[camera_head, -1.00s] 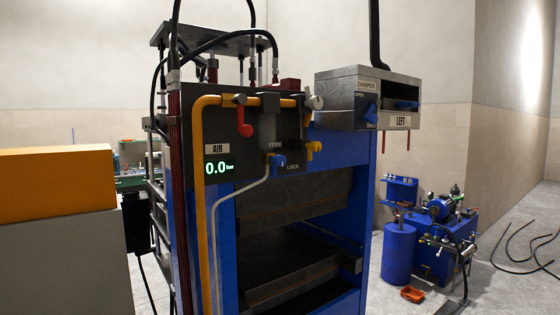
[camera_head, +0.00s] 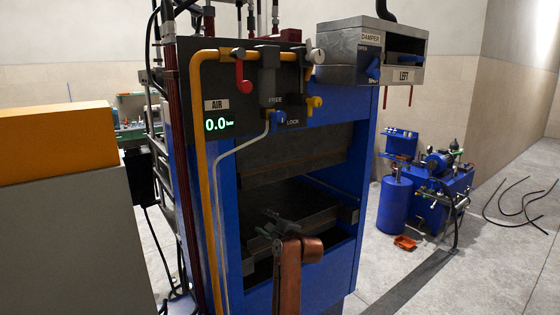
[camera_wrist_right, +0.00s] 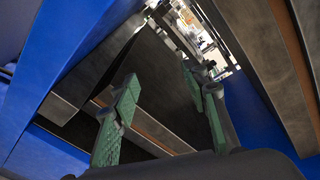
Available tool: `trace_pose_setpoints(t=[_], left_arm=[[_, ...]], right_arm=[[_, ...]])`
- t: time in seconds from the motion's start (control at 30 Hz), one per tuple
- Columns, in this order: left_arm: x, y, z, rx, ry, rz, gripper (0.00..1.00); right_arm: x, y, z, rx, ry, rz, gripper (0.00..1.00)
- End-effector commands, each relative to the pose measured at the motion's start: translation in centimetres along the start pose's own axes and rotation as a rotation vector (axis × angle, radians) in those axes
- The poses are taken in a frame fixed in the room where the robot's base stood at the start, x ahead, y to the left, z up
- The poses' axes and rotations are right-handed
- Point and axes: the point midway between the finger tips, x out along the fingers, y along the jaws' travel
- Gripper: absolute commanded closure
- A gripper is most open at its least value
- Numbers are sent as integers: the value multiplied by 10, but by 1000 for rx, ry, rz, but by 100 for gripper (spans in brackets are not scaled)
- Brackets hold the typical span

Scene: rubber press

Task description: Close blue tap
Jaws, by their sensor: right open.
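The blue tap (camera_head: 278,118) is a small blue handle on the black panel on the press front, beside the white FREE and LOCK lettering. It does not show clearly in the right wrist view. My right gripper (camera_head: 272,224) is in front of the press opening, well below the blue tap and apart from it. In the right wrist view its two green-padded fingers (camera_wrist_right: 160,76) are spread with nothing between them. My left gripper is in neither view.
A red tap (camera_head: 243,82) and a yellow tap (camera_head: 314,103) sit near the blue one. A grey pipe (camera_head: 219,200) runs down from it. The damper box (camera_head: 345,60) juts out at upper right. An orange-topped cabinet (camera_head: 60,145) stands at left.

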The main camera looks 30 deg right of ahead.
Motion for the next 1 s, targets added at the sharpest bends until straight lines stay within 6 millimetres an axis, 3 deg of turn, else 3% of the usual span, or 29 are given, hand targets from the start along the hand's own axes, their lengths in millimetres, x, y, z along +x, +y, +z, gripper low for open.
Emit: trace_pose_setpoints(t=[0.03, 0.1, 0.2, 0.33, 0.47, 0.6, 1.0], left_arm=[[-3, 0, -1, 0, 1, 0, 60], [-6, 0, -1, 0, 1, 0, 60], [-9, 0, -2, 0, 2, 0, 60], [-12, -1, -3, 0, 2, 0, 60], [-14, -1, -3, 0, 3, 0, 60], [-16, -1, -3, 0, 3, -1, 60], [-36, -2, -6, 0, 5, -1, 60]], right_arm=[[-22, -55, 28, 102, -48, -65, 58], [-57, -117, 57, 264, -120, -130, 58], [-113, -192, 92, 486, -239, -203, 58], [-178, -257, 121, 718, -382, -250, 58], [-220, -289, 136, 861, -481, -262, 58], [-234, -300, 141, 921, -521, -261, 58], [-189, -326, 159, 923, -521, -260, 58]])
